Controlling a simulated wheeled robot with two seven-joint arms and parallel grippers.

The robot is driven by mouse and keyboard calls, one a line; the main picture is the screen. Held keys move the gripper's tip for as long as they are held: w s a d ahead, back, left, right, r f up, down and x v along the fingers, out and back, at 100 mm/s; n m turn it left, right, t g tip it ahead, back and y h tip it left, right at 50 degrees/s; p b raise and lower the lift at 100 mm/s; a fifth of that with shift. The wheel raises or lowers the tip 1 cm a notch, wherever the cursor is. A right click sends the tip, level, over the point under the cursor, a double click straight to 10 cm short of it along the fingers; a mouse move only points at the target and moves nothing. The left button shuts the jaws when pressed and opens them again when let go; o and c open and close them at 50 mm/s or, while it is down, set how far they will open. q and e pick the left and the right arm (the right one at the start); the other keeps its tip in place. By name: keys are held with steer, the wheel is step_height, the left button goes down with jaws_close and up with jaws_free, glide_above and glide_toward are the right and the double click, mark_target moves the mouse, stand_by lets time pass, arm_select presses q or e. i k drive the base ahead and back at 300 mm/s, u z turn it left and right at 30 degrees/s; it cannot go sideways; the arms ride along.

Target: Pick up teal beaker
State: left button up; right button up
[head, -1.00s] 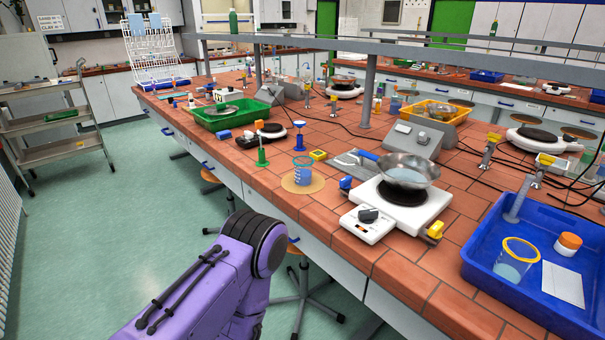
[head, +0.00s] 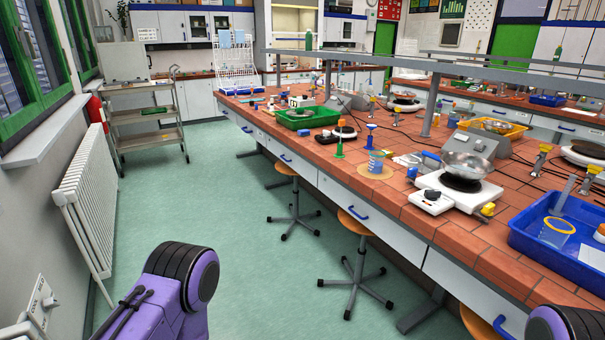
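A blue-teal beaker (head: 376,162) stands upright on a round tan mat (head: 374,172) near the front edge of the tiled bench. It looks like the task's teal beaker. Another clear beaker with a yellow rim (head: 555,232) stands in the blue tray (head: 567,233) at the right. Purple links of my arms show at the bottom left and bottom right. Neither of my grippers is in view.
A hot plate with a metal bowl (head: 464,164) stands right of the beaker. A green stand (head: 339,149) and a green tray (head: 308,117) stand left of it. Stools (head: 353,221) stand along the bench front. The green floor at left is clear.

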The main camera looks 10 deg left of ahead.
mark_target(376, 159)
steer(key=u, duration=0.85)
steer(key=i, duration=1.2)
steer(key=z, duration=0.4)
